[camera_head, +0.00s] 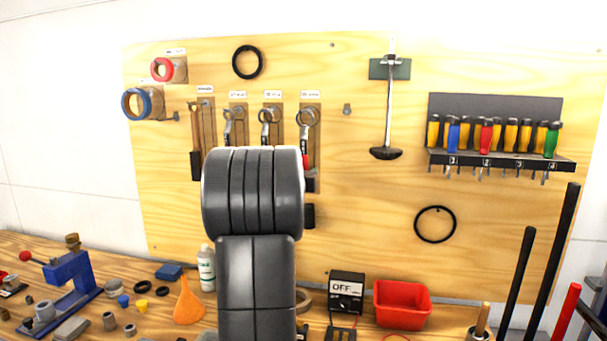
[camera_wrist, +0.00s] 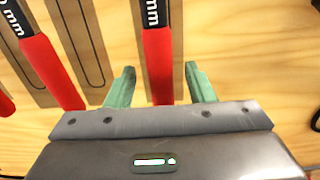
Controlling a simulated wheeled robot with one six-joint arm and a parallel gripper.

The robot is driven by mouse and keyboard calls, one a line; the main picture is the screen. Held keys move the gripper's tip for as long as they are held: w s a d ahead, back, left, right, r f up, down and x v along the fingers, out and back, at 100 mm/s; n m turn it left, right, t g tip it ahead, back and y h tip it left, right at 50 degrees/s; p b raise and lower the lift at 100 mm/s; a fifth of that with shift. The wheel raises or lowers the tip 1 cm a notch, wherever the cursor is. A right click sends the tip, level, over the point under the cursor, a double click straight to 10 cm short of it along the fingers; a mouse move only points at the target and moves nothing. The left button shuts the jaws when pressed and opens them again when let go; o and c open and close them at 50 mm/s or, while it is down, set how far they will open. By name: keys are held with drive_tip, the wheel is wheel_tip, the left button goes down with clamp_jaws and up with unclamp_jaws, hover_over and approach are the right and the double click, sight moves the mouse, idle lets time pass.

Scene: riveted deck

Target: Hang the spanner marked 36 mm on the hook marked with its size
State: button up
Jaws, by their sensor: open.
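Three steel spanners hang on labelled brown strips on the wooden board: a left one (camera_head: 228,120), a middle one (camera_head: 266,116) and a right one (camera_head: 306,120). Their labels are too small to read. My gripper (camera_wrist: 160,85) is open in the wrist view, its green fingers on either side of a red spanner handle (camera_wrist: 158,62). That handle's black band shows only "mm"; its number is out of view. A second red handle (camera_wrist: 50,70), its band ending "0 mm", is to the left of my fingers. In the head view my arm hides my gripper and the lower spanners.
A hammer (camera_head: 195,145) hangs left of the spanners. A bare hook (camera_head: 347,109) is right of them, then a plunger-like tool (camera_head: 387,110) and a screwdriver rack (camera_head: 500,158). Below is a cluttered bench with a red bin (camera_head: 402,304) and multimeter (camera_head: 346,291).

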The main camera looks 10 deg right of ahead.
drive_tip(key=b+v, duration=0.3)
drive_tip(key=v, duration=0.9)
drive_tip(key=shift+s+a, duration=0.15)
drive_tip(key=shift+s, duration=0.25)
drive_tip(key=p+x, duration=0.4)
drive_tip(key=x, duration=0.9)
drive_tip(key=shift+w+r, duration=0.1)
drive_tip(key=shift+w, duration=0.3)
drive_tip(key=shift+s+r, duration=0.15)
drive_tip(key=shift+s, duration=0.05)
